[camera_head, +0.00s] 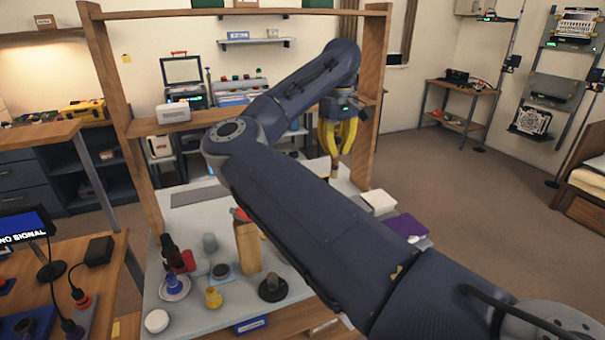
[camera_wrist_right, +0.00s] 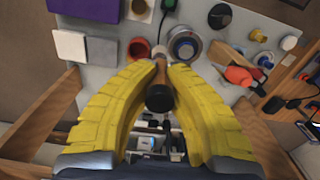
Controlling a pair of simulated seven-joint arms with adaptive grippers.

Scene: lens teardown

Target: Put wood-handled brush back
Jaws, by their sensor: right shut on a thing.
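My right gripper (camera_head: 338,152) has yellow fingers and reaches over the back right part of the grey table, inside the wooden frame. It is shut on the wood-handled brush (camera_head: 334,170), which hangs down below the fingertips in the head view. In the right wrist view the brush (camera_wrist_right: 158,97) lies between the yellow fingers, its dark round end toward the camera and its wooden part beyond. The brush's far end is hard to make out, and I cannot tell whether it touches anything. My left gripper is not in view.
A wooden frame (camera_head: 118,110) with a crossbar surrounds the table's back. A white box (camera_head: 378,202) and purple pad (camera_head: 405,227) lie on the right. My right arm hides the table's middle.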

